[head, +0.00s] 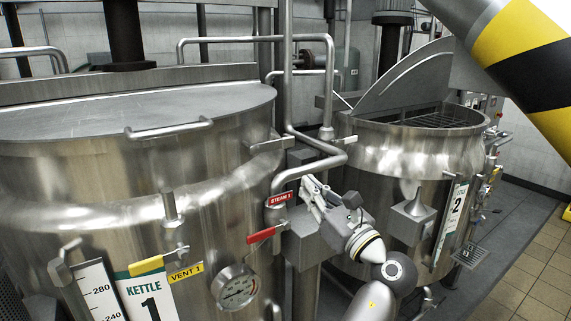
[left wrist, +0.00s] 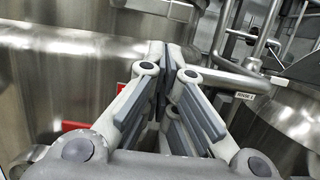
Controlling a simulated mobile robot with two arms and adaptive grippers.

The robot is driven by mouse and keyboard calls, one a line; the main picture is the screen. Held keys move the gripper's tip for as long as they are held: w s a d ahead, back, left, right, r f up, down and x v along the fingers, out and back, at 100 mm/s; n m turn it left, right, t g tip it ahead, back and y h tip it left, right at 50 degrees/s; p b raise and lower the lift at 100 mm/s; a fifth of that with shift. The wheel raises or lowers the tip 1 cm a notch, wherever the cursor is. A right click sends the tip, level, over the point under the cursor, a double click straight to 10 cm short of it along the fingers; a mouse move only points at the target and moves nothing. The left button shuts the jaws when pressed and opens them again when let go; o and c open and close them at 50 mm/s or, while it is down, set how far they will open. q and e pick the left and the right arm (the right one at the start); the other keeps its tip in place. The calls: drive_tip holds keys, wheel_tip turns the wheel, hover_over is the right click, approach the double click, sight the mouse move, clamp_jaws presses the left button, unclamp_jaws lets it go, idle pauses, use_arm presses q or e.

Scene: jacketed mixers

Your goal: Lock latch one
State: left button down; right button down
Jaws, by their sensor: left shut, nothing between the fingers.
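Kettle one (head: 110,150), a steel vessel with a closed flat lid (head: 130,110), fills the left of the head view. A flat metal latch-like bar (head: 272,145) sticks out from its rim on the right; I cannot tell whether it is locked. A similar bracket (left wrist: 175,10) shows at the top of the left wrist view, just beyond the fingers. My left gripper (head: 307,183) is shut and empty, to the right of kettle one and below the bar, by the steam pipe. Its fingers (left wrist: 168,55) meet in the left wrist view. My right gripper is out of view.
A red-handled valve (head: 265,235) and the bent steam pipe (head: 325,155) stand close to my left gripper. A gauge (head: 236,287) is on kettle one. Kettle two (head: 405,165), with its lid raised, stands at the right. Tiled floor (head: 535,280) is clear at far right.

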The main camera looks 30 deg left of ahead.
sight(273, 146)
use_arm(q)
drive_tip(key=p+x, duration=0.4)
drive_tip(key=x, duration=0.6)
drive_tip(key=shift+w+a, duration=0.1)
idle(0.4)
